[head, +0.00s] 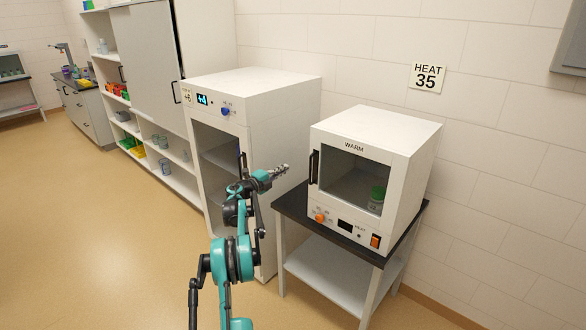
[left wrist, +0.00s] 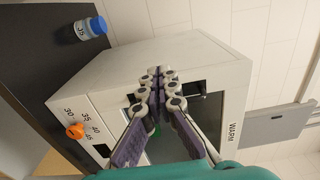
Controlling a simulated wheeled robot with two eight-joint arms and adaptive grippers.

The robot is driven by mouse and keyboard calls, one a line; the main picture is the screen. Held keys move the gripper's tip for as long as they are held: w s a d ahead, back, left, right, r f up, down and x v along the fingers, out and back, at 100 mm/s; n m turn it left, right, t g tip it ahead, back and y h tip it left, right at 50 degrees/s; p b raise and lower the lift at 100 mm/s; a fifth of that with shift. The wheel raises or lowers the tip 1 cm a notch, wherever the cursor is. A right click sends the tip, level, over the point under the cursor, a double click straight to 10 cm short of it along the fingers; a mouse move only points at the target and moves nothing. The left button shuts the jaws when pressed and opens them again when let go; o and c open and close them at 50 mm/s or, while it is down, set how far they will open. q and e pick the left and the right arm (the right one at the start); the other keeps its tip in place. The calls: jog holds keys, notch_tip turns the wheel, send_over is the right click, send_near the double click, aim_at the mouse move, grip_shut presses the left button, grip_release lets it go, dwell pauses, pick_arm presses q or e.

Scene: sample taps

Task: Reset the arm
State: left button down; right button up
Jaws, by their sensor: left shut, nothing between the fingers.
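My left arm is teal and dark grey and reaches up from the bottom of the head view. Its left gripper (head: 285,169) is in front of the gap between the tall cabinet and the warming box. In the left wrist view the left gripper (left wrist: 161,72) has its fingertips together, with nothing between them, in front of the warming box. The white warming box (head: 405,140), marked WARM, has its door shut. A green-capped container (head: 377,194) shows behind its window. My right gripper is in neither view.
The box stands on a dark-topped table (head: 292,206). A blue-capped bottle (left wrist: 88,29) is beside the box in the left wrist view. An orange knob (head: 320,218) is on the box front. A tall white cabinet (head: 262,86) stands left. Floor at left is clear.

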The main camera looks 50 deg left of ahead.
pick_arm(q)
jog(key=shift+s+a, duration=0.6)
jog(key=shift+s, duration=0.3)
jog(key=shift+s+a, duration=0.55)
jog(key=shift+s, duration=0.3)
jog(key=shift+r, duration=0.1)
